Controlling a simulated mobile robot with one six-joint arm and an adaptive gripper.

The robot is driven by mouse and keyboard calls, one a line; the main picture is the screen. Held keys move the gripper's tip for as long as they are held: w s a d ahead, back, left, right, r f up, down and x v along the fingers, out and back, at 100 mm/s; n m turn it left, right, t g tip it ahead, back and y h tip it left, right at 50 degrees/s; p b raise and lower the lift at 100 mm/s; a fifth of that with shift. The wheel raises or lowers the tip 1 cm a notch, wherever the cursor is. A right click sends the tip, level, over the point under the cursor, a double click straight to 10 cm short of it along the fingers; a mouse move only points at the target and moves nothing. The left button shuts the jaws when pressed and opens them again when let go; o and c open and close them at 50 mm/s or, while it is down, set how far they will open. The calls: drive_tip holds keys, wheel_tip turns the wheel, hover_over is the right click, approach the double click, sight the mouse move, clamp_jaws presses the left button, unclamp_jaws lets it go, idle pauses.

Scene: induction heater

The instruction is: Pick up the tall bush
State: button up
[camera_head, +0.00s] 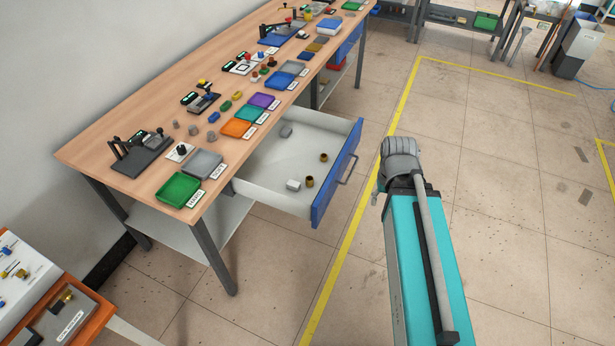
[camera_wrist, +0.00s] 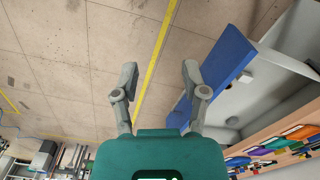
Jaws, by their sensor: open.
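I cannot tell for sure which is taller. My gripper (camera_wrist: 159,76) is open and empty in the wrist view, with bare floor showing between its fingers. The drawer's blue front (camera_wrist: 222,66) is just right of the fingers there. The gripper's fingers do not show in the head view.
The drawer hangs out from a long wooden workbench (camera_head: 85,155) carrying a green tray (camera_head: 179,190), a grey tray (camera_head: 203,162), several other trays and small fixtures. The floor right of the drawer is clear, with yellow lines.

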drive_tip(key=shift+w+d, duration=0.1)
drive_tip(key=shift+w, duration=0.1)
drive_tip(key=o, duration=0.4)
drive_tip(key=w+a+f+n+t+h+b, duration=0.35)
drive_tip(key=w+a+f+n+b, duration=0.65)
drive_tip(key=n, duration=0.5)
drive_tip(key=w+a+f+n+t+b, duration=0.1)
drive_tip(key=w+a+n+b, duration=0.1)
drive_tip(key=a+n+b, duration=0.1)
drive_tip(key=w+a+f+n+t+h+b, duration=0.1)
drive_tip(key=w+a+n+b, duration=0.2)
drive_tip(key=a+n, duration=0.3)
drive_tip(key=w+a+f+n+t+b, duration=0.2)
drive_tip(key=a+n, duration=0.3)
drive_tip(key=a, duration=0.3)
drive_tip(key=shift+w+b, duration=0.4)
drive_tip(key=shift+b, duration=0.4)
